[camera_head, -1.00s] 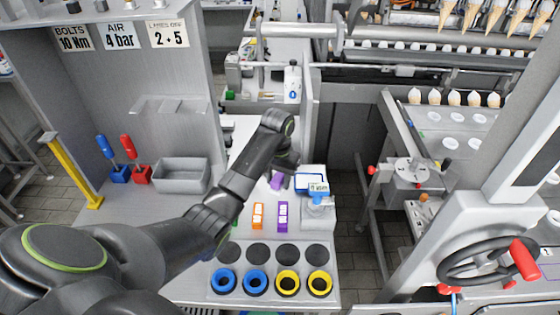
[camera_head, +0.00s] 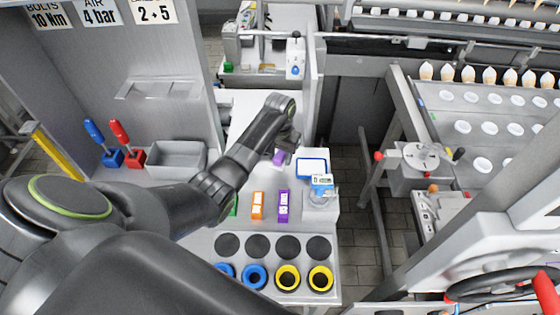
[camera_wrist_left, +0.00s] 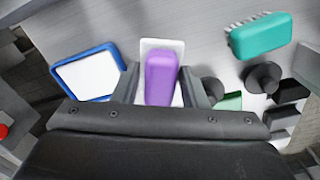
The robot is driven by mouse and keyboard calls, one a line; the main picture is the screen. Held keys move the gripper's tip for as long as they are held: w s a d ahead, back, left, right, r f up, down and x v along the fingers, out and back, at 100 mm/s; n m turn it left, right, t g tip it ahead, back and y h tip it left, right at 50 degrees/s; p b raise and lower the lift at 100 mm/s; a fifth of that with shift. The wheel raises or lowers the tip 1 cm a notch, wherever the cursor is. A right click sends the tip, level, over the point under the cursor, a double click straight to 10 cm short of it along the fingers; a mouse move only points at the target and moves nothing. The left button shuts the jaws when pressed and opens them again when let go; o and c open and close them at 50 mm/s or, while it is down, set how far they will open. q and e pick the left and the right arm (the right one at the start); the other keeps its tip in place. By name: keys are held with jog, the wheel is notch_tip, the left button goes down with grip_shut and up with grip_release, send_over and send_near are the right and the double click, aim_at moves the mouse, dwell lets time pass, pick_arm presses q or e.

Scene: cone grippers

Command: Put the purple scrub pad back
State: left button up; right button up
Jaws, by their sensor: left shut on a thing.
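The purple scrub pad (camera_head: 279,157) is between the fingers of my left gripper (camera_head: 287,147), above the back part of the light bench. In the left wrist view the purple pad (camera_wrist_left: 161,78) lies lengthwise between the two dark fingers of the gripper (camera_wrist_left: 163,85), which is shut on it. A white rectangle (camera_wrist_left: 148,45) shows behind the pad; I cannot tell whether the pad touches it. My right gripper is not in view.
A blue-framed white panel (camera_wrist_left: 90,75) is beside the pad, and a teal brush (camera_wrist_left: 262,36) is on the other side. Orange (camera_head: 257,205) and purple (camera_head: 283,205) labelled blocks stand nearer on the bench. A grey bin (camera_head: 177,159) is left.

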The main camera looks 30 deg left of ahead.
aim_at(280, 163)
pick_arm(q)
notch_tip(280, 163, down, 3)
jog(key=shift+f, duration=0.25)
jog(key=shift+f, duration=0.15)
jog(key=o, duration=1)
jog(key=shift+o, duration=0.2)
notch_tip(280, 163, up, 11)
jog(key=shift+r+b, duration=0.2)
jog(key=shift+b, duration=0.85)
jog(key=shift+r, duration=0.5)
